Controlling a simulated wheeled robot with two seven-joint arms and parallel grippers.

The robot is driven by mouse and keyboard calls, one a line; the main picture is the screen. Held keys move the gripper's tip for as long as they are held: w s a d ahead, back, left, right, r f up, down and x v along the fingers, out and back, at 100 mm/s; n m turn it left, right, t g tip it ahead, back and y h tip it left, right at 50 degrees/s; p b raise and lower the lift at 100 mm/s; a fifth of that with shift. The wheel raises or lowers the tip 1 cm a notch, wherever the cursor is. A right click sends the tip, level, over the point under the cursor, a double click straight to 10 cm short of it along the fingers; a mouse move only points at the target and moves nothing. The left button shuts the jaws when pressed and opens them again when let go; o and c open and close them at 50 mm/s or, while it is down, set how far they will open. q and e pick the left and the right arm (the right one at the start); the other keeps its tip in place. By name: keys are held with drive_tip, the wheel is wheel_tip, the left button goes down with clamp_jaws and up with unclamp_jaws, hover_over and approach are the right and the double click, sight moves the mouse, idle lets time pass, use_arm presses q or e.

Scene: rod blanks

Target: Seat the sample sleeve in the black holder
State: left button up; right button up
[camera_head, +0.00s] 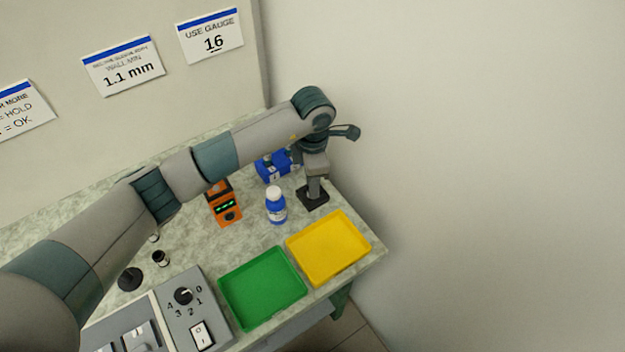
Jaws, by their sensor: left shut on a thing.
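My left gripper (316,178) points down at the back right of the bench, directly above a square black holder (321,203). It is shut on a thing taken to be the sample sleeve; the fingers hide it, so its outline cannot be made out. The fingertips are at or just above the holder's middle, and I cannot tell how deep the sleeve sits. My right gripper is not in view.
A blue bottle with a white cap (276,208) stands left of the holder, beside an orange meter (225,206). Blue objects (270,168) lie behind. A yellow tray (330,250) and green tray (262,290) lie in front. A grey control box (190,310) is nearer.

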use_arm(q)
drive_tip(key=shift+f, duration=0.2)
drive_tip(key=o, duration=1)
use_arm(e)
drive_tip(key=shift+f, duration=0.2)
use_arm(q)
drive_tip(key=shift+r, duration=0.3)
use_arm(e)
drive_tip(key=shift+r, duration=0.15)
use_arm(q)
drive_tip(key=shift+r+b, duration=0.3)
drive_tip(key=shift+r, duration=0.05)
wheel_tip(320, 180, up, 11)
drive_tip(key=b, duration=0.3)
drive_tip(key=shift+b, duration=0.4)
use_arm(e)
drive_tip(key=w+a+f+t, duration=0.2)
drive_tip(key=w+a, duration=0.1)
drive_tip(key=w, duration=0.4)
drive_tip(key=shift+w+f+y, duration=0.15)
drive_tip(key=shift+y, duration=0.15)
